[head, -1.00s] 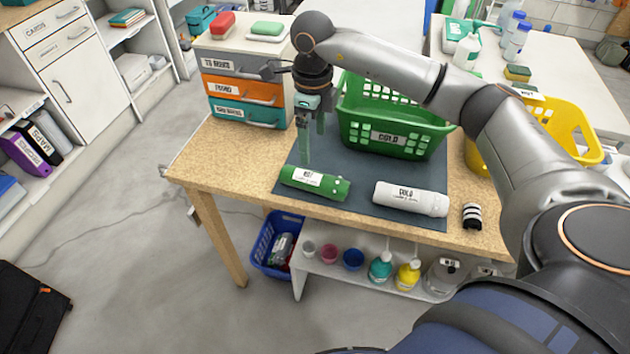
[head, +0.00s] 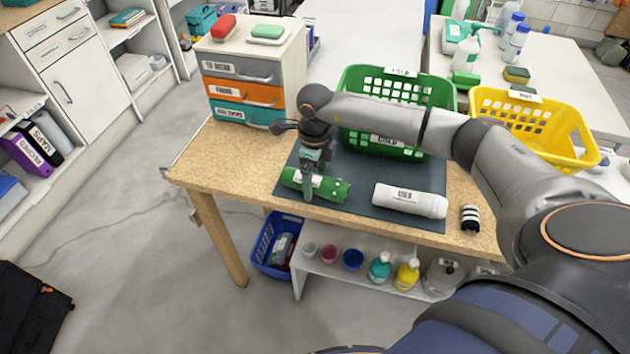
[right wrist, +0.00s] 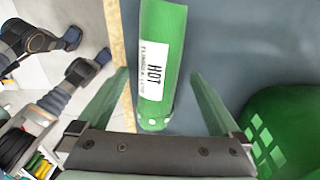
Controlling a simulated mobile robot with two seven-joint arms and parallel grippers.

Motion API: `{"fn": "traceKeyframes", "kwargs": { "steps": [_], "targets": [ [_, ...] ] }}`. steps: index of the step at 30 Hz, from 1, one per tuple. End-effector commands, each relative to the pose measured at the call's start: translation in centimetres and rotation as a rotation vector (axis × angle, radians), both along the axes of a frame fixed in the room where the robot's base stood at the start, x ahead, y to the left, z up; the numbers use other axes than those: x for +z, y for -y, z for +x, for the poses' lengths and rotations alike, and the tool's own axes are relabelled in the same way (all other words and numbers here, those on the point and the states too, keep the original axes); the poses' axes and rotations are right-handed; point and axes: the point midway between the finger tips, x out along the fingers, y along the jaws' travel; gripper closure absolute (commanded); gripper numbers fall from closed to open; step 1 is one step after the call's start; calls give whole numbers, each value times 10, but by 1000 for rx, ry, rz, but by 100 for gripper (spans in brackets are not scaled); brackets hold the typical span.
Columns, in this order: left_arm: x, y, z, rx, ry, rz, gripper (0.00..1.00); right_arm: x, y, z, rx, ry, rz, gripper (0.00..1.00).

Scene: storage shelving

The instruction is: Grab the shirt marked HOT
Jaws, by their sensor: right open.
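The rolled green shirt (head: 328,189) lies on the dark mat at the table's front edge. Its white label reads HOT in the right wrist view (right wrist: 155,65). My right gripper (head: 307,190) is lowered over the shirt and hides part of its label in the head view. In the right wrist view its two fingers (right wrist: 160,95) are spread apart, with the shirt between and beyond them. A rolled white shirt marked COLD (head: 410,200) lies to the right on the mat. My left gripper is not in view.
A green basket marked COLD (head: 440,95) stands behind the shirts, and a yellow basket (head: 575,140) stands to its right. A drawer unit (head: 300,60) is at the back left. A striped roll (head: 470,217) lies near the right front edge.

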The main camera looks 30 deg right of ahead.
Motion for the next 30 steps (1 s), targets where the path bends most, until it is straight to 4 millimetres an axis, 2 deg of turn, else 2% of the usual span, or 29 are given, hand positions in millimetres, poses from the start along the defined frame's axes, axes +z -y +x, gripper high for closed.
{"fn": "traceKeyframes", "kwargs": {
  "steps": [4,27,29,30],
  "targets": [
    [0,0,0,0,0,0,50,0,0,0,0,0,0,0],
    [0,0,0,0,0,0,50,1,0,0,0,-1,1,87],
    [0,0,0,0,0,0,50,1,0,0,0,-1,1,93],
    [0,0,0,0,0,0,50,1,0,0,0,1,1,94]
  ]
}}
